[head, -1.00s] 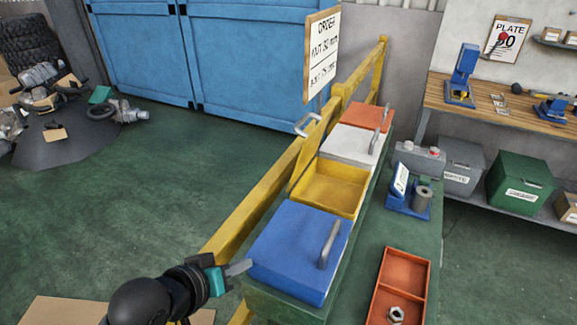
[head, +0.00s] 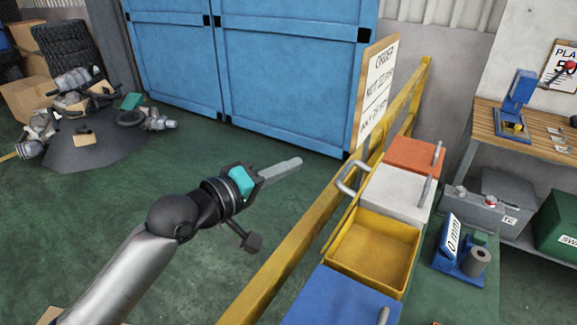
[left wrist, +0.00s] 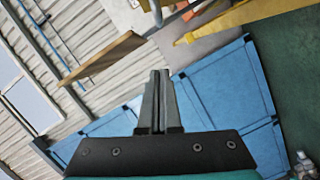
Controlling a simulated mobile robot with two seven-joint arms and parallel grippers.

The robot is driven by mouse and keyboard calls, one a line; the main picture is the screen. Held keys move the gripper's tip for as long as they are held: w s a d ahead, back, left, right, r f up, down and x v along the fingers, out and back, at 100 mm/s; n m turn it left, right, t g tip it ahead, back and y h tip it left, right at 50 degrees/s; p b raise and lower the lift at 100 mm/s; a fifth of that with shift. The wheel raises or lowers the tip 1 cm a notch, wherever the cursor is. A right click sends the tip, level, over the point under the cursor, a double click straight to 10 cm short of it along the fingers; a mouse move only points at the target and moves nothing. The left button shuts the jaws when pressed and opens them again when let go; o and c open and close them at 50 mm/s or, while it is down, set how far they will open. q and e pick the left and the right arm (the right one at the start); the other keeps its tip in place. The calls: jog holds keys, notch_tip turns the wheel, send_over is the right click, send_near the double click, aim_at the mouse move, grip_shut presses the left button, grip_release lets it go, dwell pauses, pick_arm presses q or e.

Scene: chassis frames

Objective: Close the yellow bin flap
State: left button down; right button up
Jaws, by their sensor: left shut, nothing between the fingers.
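The yellow bin (head: 378,252) stands open in the row of bins, between the blue bin and the white bin. Its inside is empty as far as I can see. Its yellow flap (head: 340,222) stands up on the bin's left side, next to the yellow rail, seen nearly edge-on. The flap's grey handle (head: 349,181) sticks out at the top. My left gripper (head: 296,163) is shut and empty, left of the handle and apart from it. The closed fingers also show in the left wrist view (left wrist: 160,78). My right gripper is not in view.
The yellow rail (head: 290,258) runs along the bins' left side. The order sign (head: 376,92) stands behind it. The blue bin (head: 338,302), white bin (head: 394,192) and orange bin (head: 413,154) have closed lids.

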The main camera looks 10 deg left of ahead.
pick_arm(q)
jog(key=w+d+f, duration=0.2)
jog(key=w+d, duration=0.2)
jog(key=d, duration=0.3)
jog(key=shift+w+d+f+p, duration=0.25)
jog(key=shift+w+f+p, duration=0.05)
jog(key=shift+f+p, duration=0.05)
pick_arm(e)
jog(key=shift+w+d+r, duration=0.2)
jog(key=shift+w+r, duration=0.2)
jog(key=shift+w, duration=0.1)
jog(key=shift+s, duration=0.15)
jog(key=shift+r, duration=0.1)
